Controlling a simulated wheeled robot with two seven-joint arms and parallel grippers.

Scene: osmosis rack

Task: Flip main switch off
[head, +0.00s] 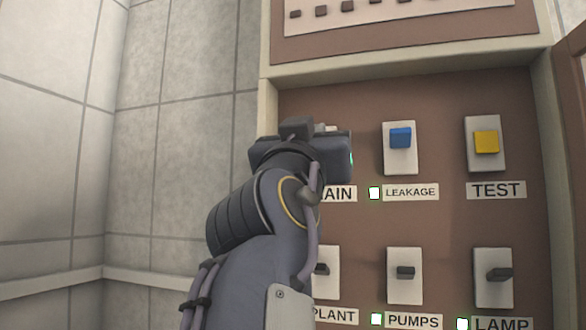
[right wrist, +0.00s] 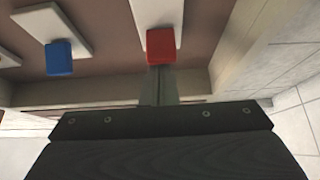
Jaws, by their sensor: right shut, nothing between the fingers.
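The main switch is a red toggle (right wrist: 163,45) on a white plate (right wrist: 155,12) in the right wrist view. In the head view it is hidden behind my right gripper (head: 318,150), and its label (head: 340,194) shows only as "AIN". My right gripper's fingers (right wrist: 159,80) are shut and empty. Their tips lie right at the red toggle's lower edge in the wrist picture; I cannot tell whether they touch it. My left gripper is not in view.
A blue leakage switch (head: 401,138) is right of the main position, then a yellow test switch (head: 486,142). Dark plant (head: 322,268), pumps (head: 405,272) and lamp (head: 499,274) switches are below. The recessed panel has a pale frame (head: 400,62); a tiled wall (head: 185,130) stands left.

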